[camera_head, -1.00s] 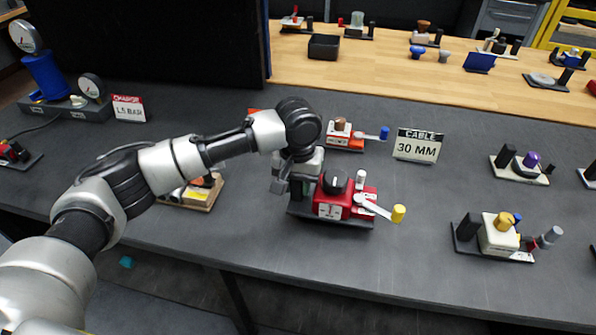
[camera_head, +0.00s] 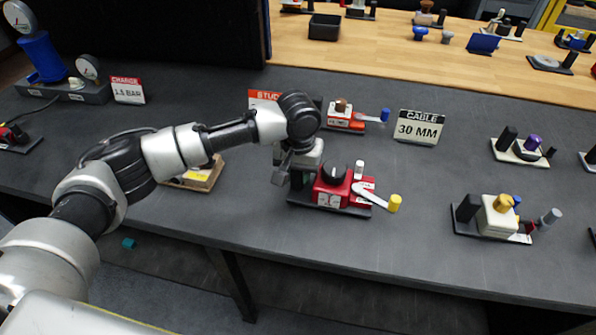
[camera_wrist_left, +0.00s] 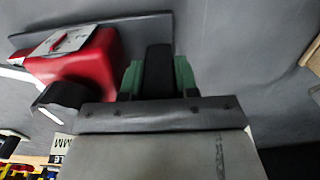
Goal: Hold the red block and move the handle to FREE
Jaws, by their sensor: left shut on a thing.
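The red block (camera_head: 327,191) sits on a dark base plate at mid-bench in the head view, with a black knob on top. Its pale handle (camera_head: 372,196) points right and slightly toward the front, ending in a yellow tip (camera_head: 394,203). My left gripper (camera_wrist_left: 158,76) is shut on the black post (camera_wrist_left: 158,66), which stands on the same plate beside the red block (camera_wrist_left: 85,65). In the head view the left gripper (camera_head: 297,178) is left of the block, and its wrist partly hides the post. Any FREE marking is too small to read.
An orange-red valve fixture (camera_head: 345,117) stands behind, near a CABLE 30 MM sign (camera_head: 418,127). A cream fixture (camera_head: 497,218) stands at right, and a yellow-marked block (camera_head: 197,175) at left under my arm. The bench in front of the red block is clear.

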